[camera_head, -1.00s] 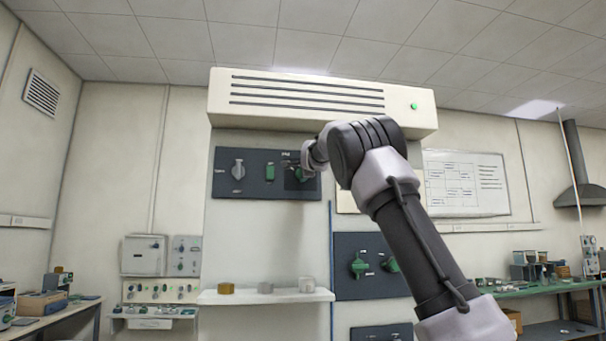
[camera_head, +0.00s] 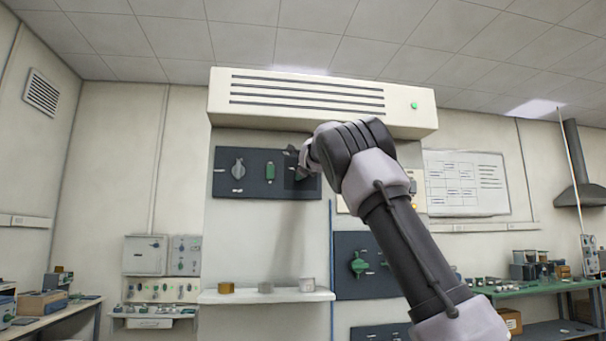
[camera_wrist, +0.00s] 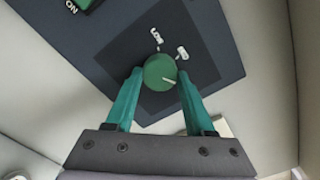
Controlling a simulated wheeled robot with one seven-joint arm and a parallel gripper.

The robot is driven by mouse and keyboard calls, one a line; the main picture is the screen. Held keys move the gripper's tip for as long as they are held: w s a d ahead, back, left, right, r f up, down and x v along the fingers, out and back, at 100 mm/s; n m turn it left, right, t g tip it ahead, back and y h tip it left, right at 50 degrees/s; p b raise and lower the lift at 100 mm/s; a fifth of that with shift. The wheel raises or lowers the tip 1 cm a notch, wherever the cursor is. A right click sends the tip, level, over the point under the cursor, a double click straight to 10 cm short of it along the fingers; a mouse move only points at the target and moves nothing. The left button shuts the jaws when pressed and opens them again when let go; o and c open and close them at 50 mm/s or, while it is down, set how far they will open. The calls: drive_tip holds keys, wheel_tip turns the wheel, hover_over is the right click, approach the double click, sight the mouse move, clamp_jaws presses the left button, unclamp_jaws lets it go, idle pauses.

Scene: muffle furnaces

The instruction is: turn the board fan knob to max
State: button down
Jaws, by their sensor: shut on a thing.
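The board is a dark panel (camera_head: 255,187) on the pale wall under the long vented unit. In the wrist view the knob (camera_wrist: 160,72) is a round green knob with a pale pointer line, on a darker square plate (camera_wrist: 200,50). Small white marks, one seeming to read "LOW", sit beyond it; the pointer points toward the lower right of the picture. My gripper (camera_wrist: 160,85) is shut on the knob, one green finger on each side. In the head view my wrist hides most of the knob.
A grey knob (camera_head: 238,168) and a green switch (camera_head: 270,171) are on the same board to the left. A lower panel (camera_head: 345,285) with a green knob (camera_head: 359,265) and a shelf (camera_head: 245,296) with several small cylinders lie below.

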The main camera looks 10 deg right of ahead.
drive_tip(key=shift+f, duration=0.1)
idle(0.3)
drive_tip(key=shift+c, duration=1.3)
unclamp_jaws()
drive_tip(key=s, duration=1)
drive_tip(key=shift+s, duration=0.35)
